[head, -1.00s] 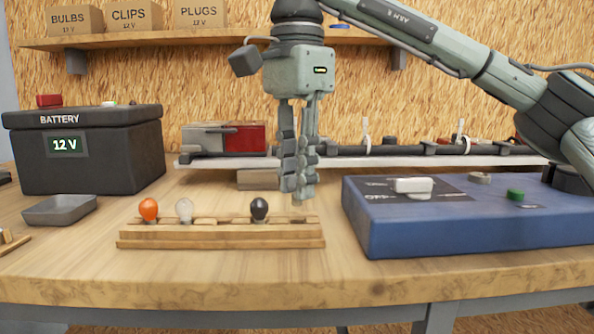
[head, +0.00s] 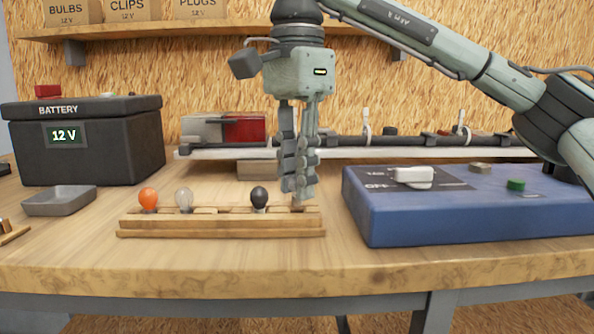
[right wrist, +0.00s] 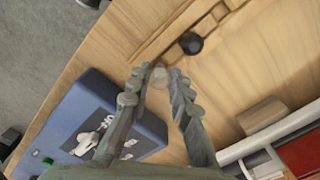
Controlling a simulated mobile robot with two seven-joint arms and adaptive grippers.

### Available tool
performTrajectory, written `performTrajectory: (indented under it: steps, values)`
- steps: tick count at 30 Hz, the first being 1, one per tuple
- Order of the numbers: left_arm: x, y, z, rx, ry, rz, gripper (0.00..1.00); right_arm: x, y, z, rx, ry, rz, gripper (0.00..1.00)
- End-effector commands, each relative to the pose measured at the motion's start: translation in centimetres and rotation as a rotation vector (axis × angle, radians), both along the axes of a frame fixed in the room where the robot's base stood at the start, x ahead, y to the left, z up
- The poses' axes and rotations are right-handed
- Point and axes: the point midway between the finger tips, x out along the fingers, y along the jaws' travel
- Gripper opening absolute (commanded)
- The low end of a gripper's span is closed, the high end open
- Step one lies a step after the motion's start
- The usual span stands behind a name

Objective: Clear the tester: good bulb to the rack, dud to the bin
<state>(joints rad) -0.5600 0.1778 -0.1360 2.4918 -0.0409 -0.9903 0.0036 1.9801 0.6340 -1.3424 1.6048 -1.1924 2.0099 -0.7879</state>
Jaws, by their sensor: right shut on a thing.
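My right gripper (head: 298,192) points down at the right end of the wooden rack (head: 220,230). In the right wrist view a pale, clear round bulb (right wrist: 160,77) sits between the fingertips (right wrist: 157,75), and the gripper is shut on it. The fingers mostly hide this bulb in the head view; whether it is seated in the rack I cannot tell. The rack holds an orange bulb (head: 148,198), a clear bulb (head: 184,199) and a black bulb (head: 259,197). The blue tester box (head: 400,220) is to the right of the rack. My left gripper is not in view.
A shallow grey tray (head: 60,203) lies left of the rack, in front of the black battery (head: 85,145). The tester carries a white switch (head: 411,176) and a green button (head: 515,184). A long trailer light bar (head: 400,152) lies behind. The bench front is clear.

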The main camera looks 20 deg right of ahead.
Motion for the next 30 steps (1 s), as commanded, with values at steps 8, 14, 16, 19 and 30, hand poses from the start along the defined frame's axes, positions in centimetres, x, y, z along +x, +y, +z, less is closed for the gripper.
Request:
performTrajectory:
  steps: [8,14,16,19,30]
  values:
    - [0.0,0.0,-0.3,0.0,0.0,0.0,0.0,0.0,0.0,-0.7,0.001,0.0,0.0,0.06]
    - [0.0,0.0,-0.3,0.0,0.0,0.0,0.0,0.0,0.0,-0.7,0.001,0.0,0.0,0.06]
    - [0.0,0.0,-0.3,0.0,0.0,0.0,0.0,0.0,0.0,-0.7,0.001,0.0,0.0,0.06]
    - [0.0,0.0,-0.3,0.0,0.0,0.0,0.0,0.0,0.0,-0.8,0.001,0.0,0.0,0.06]
    - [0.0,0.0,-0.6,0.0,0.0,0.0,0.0,0.0,0.0,-1.4,0.001,0.0,0.001,0.06]
